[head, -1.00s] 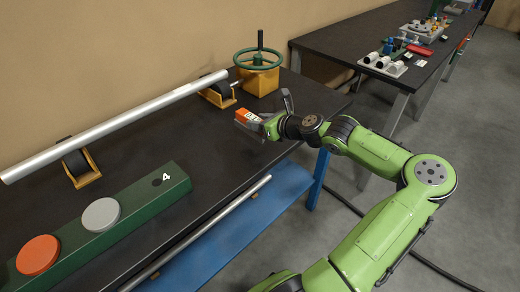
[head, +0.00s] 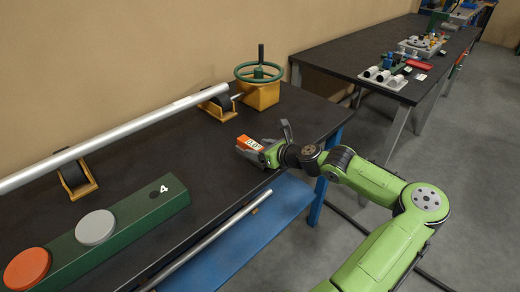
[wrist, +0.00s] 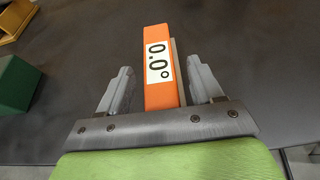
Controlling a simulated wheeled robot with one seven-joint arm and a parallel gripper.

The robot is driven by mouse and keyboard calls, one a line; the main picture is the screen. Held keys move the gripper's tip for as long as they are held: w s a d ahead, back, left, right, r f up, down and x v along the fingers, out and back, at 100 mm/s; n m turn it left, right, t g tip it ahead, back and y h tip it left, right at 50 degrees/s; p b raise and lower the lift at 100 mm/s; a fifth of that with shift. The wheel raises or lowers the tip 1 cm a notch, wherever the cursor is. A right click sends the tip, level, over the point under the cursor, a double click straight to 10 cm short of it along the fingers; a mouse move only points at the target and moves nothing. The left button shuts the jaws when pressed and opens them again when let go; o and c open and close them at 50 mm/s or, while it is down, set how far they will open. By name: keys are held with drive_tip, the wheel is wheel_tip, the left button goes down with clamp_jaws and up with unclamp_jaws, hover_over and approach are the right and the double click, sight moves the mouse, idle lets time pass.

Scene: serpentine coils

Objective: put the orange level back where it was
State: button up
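The orange level (head: 250,144) is a short block with a white label. In the wrist view the label on the level (wrist: 148,35) reads 0.0°. My gripper (head: 262,141) has the level between its two grey fingers, and the level moves with it; in the wrist view the gripper (wrist: 161,85) shows some dark space beside the left finger. The finger contact faces are hidden. The level is over the right part of the dark bench (head: 215,165), near its front edge; I cannot tell its height above the top.
A silver pipe (head: 120,137) lies on yellow roller stands (head: 78,180) along the back. A green handwheel on a yellow box (head: 260,93) stands behind the gripper. A green block (head: 135,213) with discs, marked 4, is at left. A second table (head: 345,60) stands behind right.

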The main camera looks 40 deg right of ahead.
drive_tip(key=shift+r, duration=0.2)
drive_tip(key=p+v, duration=0.3)
drive_tip(key=v, duration=0.9)
